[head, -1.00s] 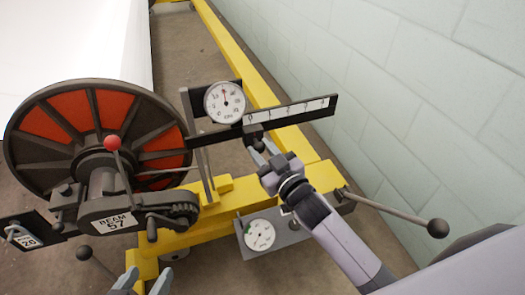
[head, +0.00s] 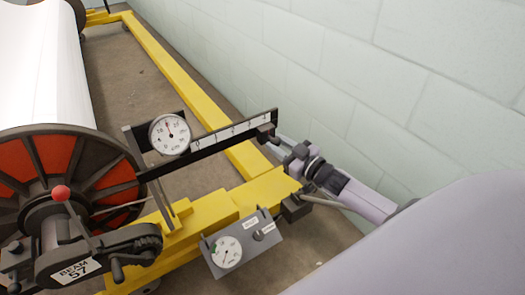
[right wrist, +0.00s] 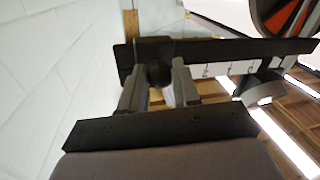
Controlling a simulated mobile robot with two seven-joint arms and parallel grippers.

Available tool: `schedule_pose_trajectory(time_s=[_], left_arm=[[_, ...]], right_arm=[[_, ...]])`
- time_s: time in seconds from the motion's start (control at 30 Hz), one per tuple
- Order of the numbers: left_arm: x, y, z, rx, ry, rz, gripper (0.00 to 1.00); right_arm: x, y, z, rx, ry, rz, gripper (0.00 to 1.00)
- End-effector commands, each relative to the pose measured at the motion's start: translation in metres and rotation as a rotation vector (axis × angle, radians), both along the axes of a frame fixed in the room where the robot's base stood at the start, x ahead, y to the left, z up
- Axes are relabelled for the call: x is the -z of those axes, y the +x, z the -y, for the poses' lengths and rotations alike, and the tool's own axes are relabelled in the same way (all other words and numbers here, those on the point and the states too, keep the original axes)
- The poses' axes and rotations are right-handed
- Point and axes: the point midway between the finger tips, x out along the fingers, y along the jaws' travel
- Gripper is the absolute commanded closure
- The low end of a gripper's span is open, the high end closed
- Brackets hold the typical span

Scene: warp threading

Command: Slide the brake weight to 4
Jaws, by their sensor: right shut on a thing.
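The brake weight (head: 265,132) is a small dark block on the scale arm (head: 205,148), a dark bar with a white numbered strip. It sits near the bar's right end, by the last number, which is too small to read surely. My right gripper (head: 273,144) comes in from the right and is shut on the weight. In the right wrist view, the weight (right wrist: 157,72) sits between the two grey fingers (right wrist: 158,90), with the bar (right wrist: 230,48) running off to the right. My left gripper is out of view.
A round dial (head: 170,133) stands at the bar's left part. The red-and-black beam wheel (head: 75,165) is at left, a yellow frame (head: 225,205) below. A small grey gauge box (head: 265,240) hangs at the front. A pale block wall (head: 380,90) lies behind.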

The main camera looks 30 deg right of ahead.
Motion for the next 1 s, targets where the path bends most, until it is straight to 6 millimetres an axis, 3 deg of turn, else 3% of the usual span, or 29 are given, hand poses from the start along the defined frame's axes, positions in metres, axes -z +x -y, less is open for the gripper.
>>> schedule_pose_trajectory(time_s=[0.47,0.5,0.57,1.0], left_arm=[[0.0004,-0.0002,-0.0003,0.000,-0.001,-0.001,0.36],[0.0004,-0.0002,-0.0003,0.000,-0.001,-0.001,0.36],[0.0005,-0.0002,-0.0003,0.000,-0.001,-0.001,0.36],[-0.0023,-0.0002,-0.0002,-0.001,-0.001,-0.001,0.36]], right_arm=[[-0.0001,0.0007,0.0127,0.003,0.000,0.001,1.00],[-0.0001,0.0007,0.0130,0.003,0.000,0.000,0.65],[0.0000,0.0007,0.0132,0.004,0.000,-0.001,0.46],[0.0002,-0.0065,0.0115,-0.002,0.002,-0.002,0.44]])
